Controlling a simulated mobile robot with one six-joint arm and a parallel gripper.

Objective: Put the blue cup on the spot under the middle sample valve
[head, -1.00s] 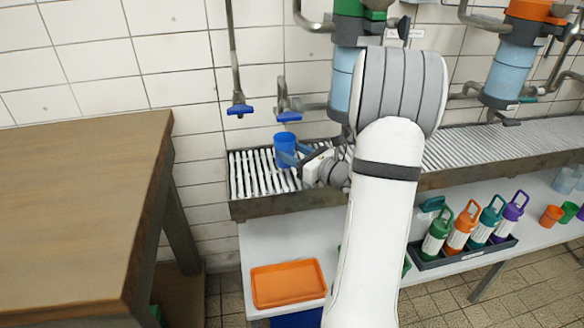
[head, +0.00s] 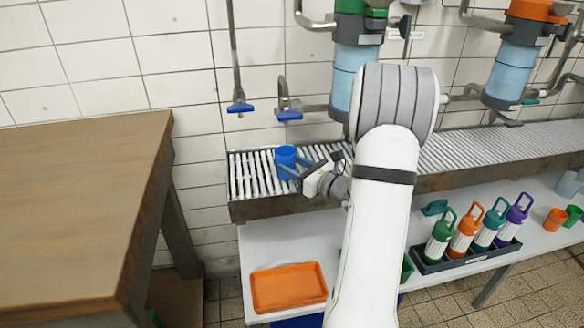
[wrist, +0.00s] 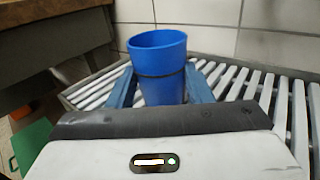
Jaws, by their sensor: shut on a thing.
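The blue cup (head: 286,160) is upright at the left part of the slatted drain rack (head: 238,180). In the wrist view the cup (wrist: 158,62) sits between the two blue fingers of my gripper (wrist: 161,84), which is shut on it. My gripper (head: 288,170) reaches the cup from the right in the head view. A blue-handled valve (head: 289,115) hangs above the cup, and another blue-handled one (head: 240,107) is further left. I cannot tell which is the middle sample valve. No marked spot is visible. Whether the cup's base touches the slats is unclear.
A wooden table (head: 80,200) stands at the left. Below the rack is a white shelf with an orange tray (head: 288,287) and a dark caddy of several bottles (head: 468,259). Filter housings (head: 352,75) hang above the rack.

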